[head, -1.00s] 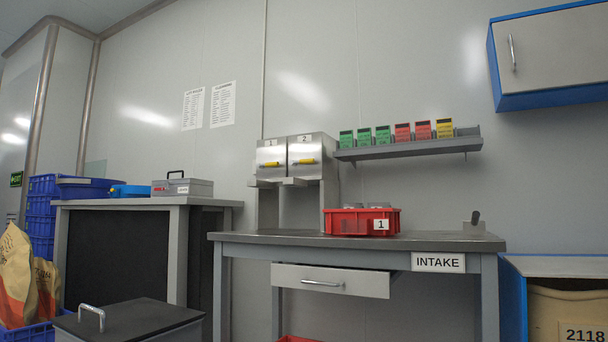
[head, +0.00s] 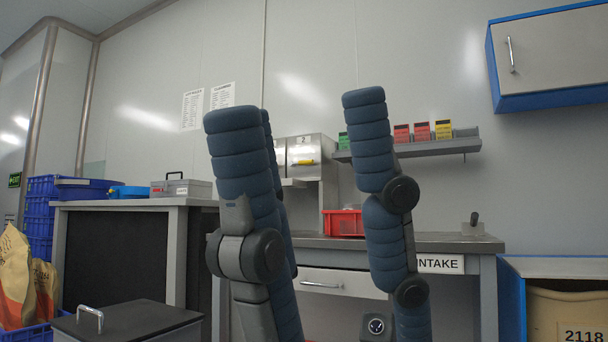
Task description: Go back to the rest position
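Behind is the intake table (head: 460,242) with a red bin (head: 342,224), partly hidden. A wall shelf (head: 440,148) holds coloured boxes. A blue-edged cabinet (head: 550,60) hangs upper right. A grey lidded bin (head: 130,322) and paper bags (head: 14,280) stand lower left.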

